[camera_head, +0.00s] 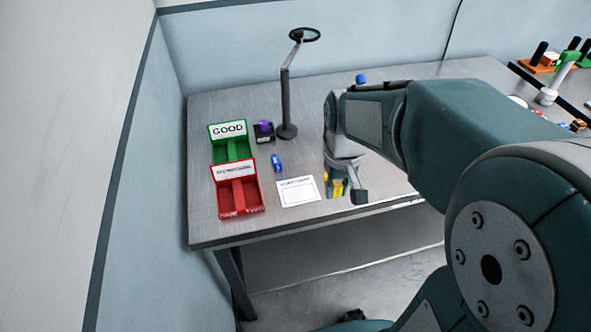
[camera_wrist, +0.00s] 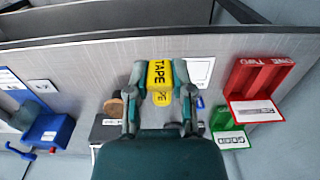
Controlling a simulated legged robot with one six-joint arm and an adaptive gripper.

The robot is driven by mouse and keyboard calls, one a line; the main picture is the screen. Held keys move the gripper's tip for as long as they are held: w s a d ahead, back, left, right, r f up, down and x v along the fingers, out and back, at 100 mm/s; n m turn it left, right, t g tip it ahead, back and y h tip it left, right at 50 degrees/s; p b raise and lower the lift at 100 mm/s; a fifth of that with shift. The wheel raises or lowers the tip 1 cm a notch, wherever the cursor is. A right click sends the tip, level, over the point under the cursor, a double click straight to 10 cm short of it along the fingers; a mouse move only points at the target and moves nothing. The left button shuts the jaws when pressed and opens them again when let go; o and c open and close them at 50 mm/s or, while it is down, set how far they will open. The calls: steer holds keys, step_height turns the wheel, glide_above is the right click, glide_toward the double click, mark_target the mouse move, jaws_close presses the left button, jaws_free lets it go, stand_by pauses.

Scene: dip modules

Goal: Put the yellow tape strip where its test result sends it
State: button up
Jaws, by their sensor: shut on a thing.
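The yellow tape strip (camera_wrist: 159,82), lettered TAPE, is shut between the fingers of my gripper (camera_wrist: 160,92) in the wrist view. In the head view my gripper (camera_head: 346,184) is low over the table's front part, right of the white card, with yellow (camera_head: 335,188) showing between its fingers. Whether the strip touches the table is unclear. A green bin (camera_head: 230,150) marked GOOD stands at the left. A red bin (camera_head: 236,194) with a divider stands in front of it; in the wrist view the red bin (camera_wrist: 243,78) shows ONE and TWO on its edge. No test result is readable.
A white printed card (camera_head: 298,191) lies right of the red bin. A small blue object (camera_head: 277,162) lies behind the card. A dark box with a purple top (camera_head: 264,127) and a tall stand (camera_head: 287,100) are farther back. Several items are at the far right.

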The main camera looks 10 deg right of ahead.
mark_target(302, 202)
steer(key=w+a+f, duration=0.1)
steer(key=w+f, duration=0.1)
steer(key=w+a+f, duration=0.4)
steer(key=w, duration=0.1)
steer(key=shift+a+f, duration=0.15)
steer(key=shift+f, duration=0.15)
steer(key=shift+w+d+f, duration=0.35)
steer(key=shift+f, duration=0.05)
steer(key=f, duration=0.3)
steer(key=shift+w+a+f, duration=0.1)
steer(key=shift+a, duration=0.45)
steer(key=o, duration=0.9)
steer(key=shift+d+f, duration=0.1)
steer(key=shift+d, duration=0.25)
steer(key=shift+c, duration=0.2)
steer(key=shift+a, duration=0.1)
